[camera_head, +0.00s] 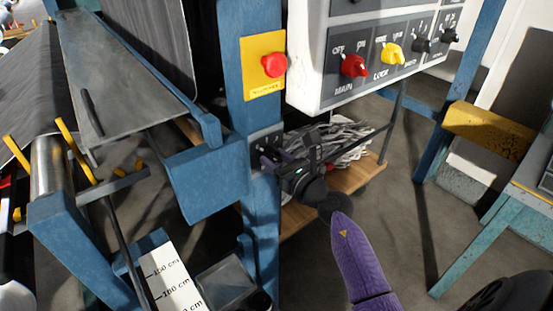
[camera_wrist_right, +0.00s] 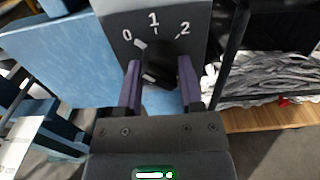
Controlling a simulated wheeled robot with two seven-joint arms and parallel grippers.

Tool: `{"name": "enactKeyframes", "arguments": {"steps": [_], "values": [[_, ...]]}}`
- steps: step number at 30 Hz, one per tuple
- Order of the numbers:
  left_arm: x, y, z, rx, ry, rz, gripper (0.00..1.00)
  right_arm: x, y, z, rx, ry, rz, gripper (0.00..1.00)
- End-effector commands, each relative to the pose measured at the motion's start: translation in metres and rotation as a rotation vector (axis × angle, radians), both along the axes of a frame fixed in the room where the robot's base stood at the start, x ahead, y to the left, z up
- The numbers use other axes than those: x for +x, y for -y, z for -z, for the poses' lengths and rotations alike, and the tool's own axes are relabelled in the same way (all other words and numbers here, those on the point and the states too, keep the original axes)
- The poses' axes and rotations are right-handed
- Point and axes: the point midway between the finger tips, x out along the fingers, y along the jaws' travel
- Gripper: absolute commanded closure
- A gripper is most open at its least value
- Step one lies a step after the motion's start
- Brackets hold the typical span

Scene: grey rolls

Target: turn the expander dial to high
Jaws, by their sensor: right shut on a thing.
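The dial (camera_wrist_right: 158,66) is a black knob on a dark grey plate (camera_wrist_right: 115,22) marked 0, 1 and 2. My right gripper (camera_wrist_right: 158,80) is shut on the knob, with one purple finger on each side of it. A white mark shows at the knob's upper left near the 0; I cannot tell whether it is the knob's pointer or a printed tick. In the head view my right gripper (camera_head: 266,160) reaches a small dark box (camera_head: 262,134) on the blue post, and it hides the knob there. My left gripper is not in view.
Above right hangs a white control panel (camera_head: 310,100) with red, yellow and black knobs. A red button (camera_head: 273,65) on a yellow plate sits above the dark box. A blue post (camera_head: 232,60) and a wooden shelf with grey strips (camera_head: 345,140) are close to my gripper.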

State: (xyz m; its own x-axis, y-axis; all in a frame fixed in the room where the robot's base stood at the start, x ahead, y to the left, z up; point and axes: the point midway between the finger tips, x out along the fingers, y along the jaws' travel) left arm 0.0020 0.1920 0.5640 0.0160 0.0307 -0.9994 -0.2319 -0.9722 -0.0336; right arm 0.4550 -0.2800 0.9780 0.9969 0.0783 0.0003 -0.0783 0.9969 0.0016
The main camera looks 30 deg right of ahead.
Motion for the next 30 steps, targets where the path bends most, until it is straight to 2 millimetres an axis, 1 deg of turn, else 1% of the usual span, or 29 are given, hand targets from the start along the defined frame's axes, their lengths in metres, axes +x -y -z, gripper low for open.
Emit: {"name": "enactKeyframes", "arguments": {"steps": [5,11,17,30], "values": [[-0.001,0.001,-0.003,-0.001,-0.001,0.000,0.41,0.000,0.000,0.000,0.030,-0.004,0.000,1.00],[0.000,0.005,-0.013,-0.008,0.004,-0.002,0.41,0.000,0.000,-0.002,0.136,-0.015,0.000,1.00],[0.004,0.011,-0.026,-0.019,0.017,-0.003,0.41,0.000,-0.001,-0.002,0.311,-0.028,0.000,1.00],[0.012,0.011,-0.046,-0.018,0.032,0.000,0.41,0.000,-0.001,-0.002,0.730,-0.060,0.001,1.00]]}}
